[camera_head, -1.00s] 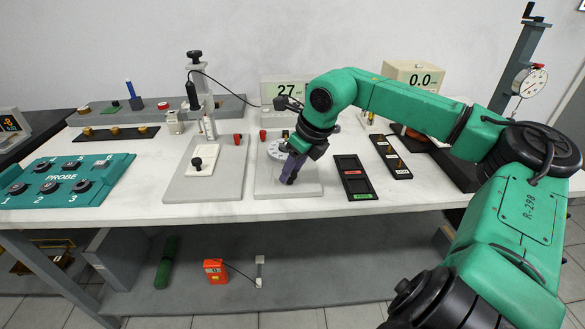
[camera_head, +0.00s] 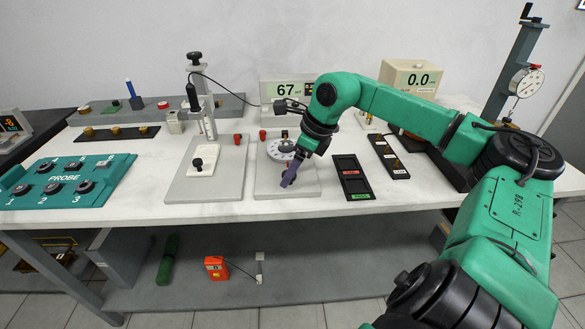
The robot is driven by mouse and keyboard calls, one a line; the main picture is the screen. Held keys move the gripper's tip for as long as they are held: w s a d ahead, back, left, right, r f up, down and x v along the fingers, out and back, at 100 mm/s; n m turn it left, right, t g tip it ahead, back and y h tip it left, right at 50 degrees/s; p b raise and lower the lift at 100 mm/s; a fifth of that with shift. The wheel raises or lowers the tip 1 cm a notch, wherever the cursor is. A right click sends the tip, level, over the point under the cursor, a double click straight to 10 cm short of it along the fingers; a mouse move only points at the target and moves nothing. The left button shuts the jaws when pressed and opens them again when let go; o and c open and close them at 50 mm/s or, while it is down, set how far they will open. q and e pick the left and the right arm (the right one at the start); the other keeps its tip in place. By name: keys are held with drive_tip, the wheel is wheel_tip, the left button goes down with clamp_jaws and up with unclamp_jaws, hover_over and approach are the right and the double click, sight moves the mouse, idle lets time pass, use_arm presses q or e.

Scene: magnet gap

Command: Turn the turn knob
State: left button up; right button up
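The turn knob appears to be the round grey dial (camera_head: 280,152) with a dark centre, on a light grey base plate (camera_head: 268,186) at the middle of the table. My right gripper (camera_head: 288,182) has purple fingers pointing down over the front part of this plate, just in front of and to the right of the dial. I cannot tell whether the fingers touch the dial or how far apart they are. The display (camera_head: 287,91) behind reads 67. My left gripper is not in view.
A stand with a probe (camera_head: 193,95) rises left of the dial plate. Red caps (camera_head: 237,139) stand near it. Black trays (camera_head: 352,178) lie to the right. A teal PROBE board (camera_head: 68,182) is at the left. A second display (camera_head: 416,79) reads 0.0.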

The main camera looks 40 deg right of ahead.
drive_tip(key=shift+s+d+r+b, duration=0.15)
drive_tip(key=shift+r+b, duration=0.2)
drive_tip(key=shift+b+v, duration=0.55)
drive_tip(key=shift+v, duration=0.25)
drive_tip(key=p+v, duration=0.1)
drive_tip(key=v, duration=1.1)
